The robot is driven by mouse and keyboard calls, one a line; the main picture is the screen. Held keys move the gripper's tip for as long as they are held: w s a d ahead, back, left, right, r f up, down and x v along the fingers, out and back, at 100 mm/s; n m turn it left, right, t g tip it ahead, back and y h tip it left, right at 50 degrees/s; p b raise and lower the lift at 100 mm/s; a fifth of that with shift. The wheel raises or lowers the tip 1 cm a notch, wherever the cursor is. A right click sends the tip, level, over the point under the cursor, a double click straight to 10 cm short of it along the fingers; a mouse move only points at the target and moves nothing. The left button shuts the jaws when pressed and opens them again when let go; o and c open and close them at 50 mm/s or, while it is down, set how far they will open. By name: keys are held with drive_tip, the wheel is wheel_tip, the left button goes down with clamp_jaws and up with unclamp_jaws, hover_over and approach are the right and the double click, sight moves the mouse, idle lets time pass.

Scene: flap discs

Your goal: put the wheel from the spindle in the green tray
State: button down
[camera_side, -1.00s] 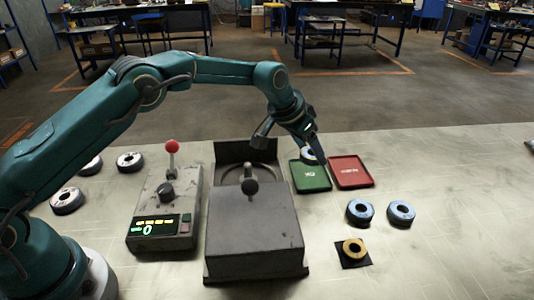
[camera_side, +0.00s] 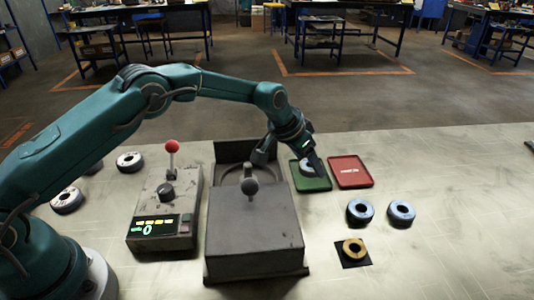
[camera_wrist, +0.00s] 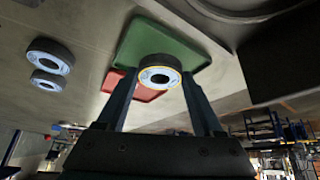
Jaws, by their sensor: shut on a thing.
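The wheel (camera_wrist: 160,72) is a dark flap disc with a pale blue-white face and a yellow rim line. My gripper (camera_wrist: 158,82) is shut on it, with one finger on each side. In the side view my gripper (camera_side: 300,166) is low over the green tray (camera_side: 311,184), and the wheel (camera_side: 306,166) shows partly between the fingers. I cannot tell whether the wheel touches the tray floor. The green tray also shows behind the wheel in the wrist view (camera_wrist: 140,45). The spindle is at the grey guarded machine (camera_side: 252,225); its top is partly hidden.
A red tray (camera_side: 351,171) stands right of the green one. Two blue-faced discs (camera_side: 360,211) (camera_side: 401,213) and a yellow disc (camera_side: 353,248) on a black pad lie in front. A control box (camera_side: 163,215) with a red-knobbed lever stands left of the machine.

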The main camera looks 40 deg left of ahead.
drive_tip(key=shift+f, duration=0.4)
drive_tip(key=shift+f, duration=0.1)
unclamp_jaws()
wheel_tip(320, 180, up, 7)
idle(0.5)
